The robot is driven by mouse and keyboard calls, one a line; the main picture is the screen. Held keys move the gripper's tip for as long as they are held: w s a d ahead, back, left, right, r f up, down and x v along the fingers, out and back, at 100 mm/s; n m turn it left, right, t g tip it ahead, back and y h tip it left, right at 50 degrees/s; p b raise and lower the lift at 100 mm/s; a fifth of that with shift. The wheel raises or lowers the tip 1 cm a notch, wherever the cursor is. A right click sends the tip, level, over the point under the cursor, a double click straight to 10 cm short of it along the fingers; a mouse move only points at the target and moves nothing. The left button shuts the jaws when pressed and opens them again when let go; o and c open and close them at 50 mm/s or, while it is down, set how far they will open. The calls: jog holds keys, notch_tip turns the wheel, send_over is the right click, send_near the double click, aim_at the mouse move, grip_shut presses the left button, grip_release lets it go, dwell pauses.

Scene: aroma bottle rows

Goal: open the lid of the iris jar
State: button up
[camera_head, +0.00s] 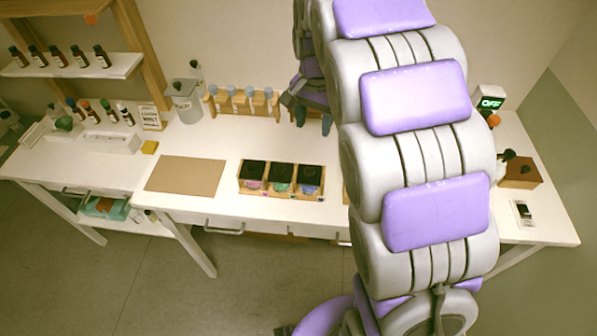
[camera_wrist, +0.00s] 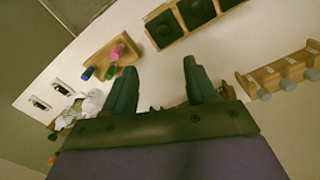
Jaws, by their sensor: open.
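Three jars with square black lids stand in a wooden tray (camera_head: 278,195) at the table's front middle. Their contents look pink in the left jar (camera_head: 252,184), green in the middle jar (camera_head: 281,187) and blue-violet in the right jar (camera_head: 310,189). All three lids are on. I cannot read the labels, so which is iris is not certain; the blue-violet one fits best by colour. My gripper (camera_head: 313,121) is open and empty above the table, behind the jars. In the wrist view my gripper (camera_wrist: 158,73) is apart from the black lids (camera_wrist: 165,29) at the top.
A wooden rack with blue-topped bottles (camera_head: 243,101) stands behind, near my gripper. A grey lidded container (camera_head: 185,101) is left of it. A brown mat (camera_head: 186,175) lies left of the tray. A small holder with coloured pieces (camera_wrist: 110,56) shows in the wrist view. My arm hides the table's right middle.

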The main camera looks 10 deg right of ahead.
aim_at(309, 170)
jog(key=f+b, duration=0.1)
jog(key=f, duration=0.5)
jog(key=f+b, duration=0.1)
jog(key=f, duration=0.4)
jog(key=f+b, duration=0.1)
jog(key=f, duration=0.5)
jog(key=shift+w+a+f, duration=0.1)
jog(key=shift+w+f, duration=0.25)
grip_shut()
